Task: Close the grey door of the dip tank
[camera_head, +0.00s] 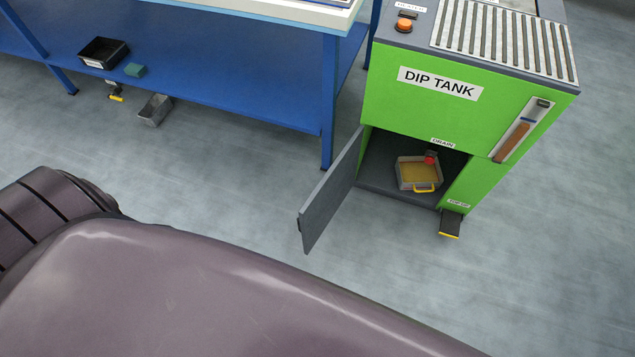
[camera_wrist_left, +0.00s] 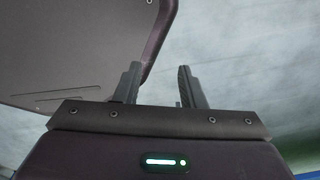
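The dip tank (camera_head: 425,115) is a green cabinet at the right of the head view. Its grey door (camera_head: 330,195) stands wide open, hinged at the left side of the lower opening and swung out toward me. Inside the opening sits a grey tray (camera_head: 405,183) with yellow contents and a yellow handle, below a red drain knob (camera_head: 430,160). My left gripper (camera_wrist_left: 160,85) shows only in the left wrist view, its two fingers apart with nothing between them. The door does not show clearly in that view. My right gripper is in neither view.
A blue bench (camera_head: 200,75) with a lower shelf stands at the left, its leg near the door. A black bin (camera_head: 104,53) and green block lie on the shelf. A grey box (camera_head: 155,109) is on the floor. A black pedal (camera_head: 450,224) juts out front. Floor before the door is clear.

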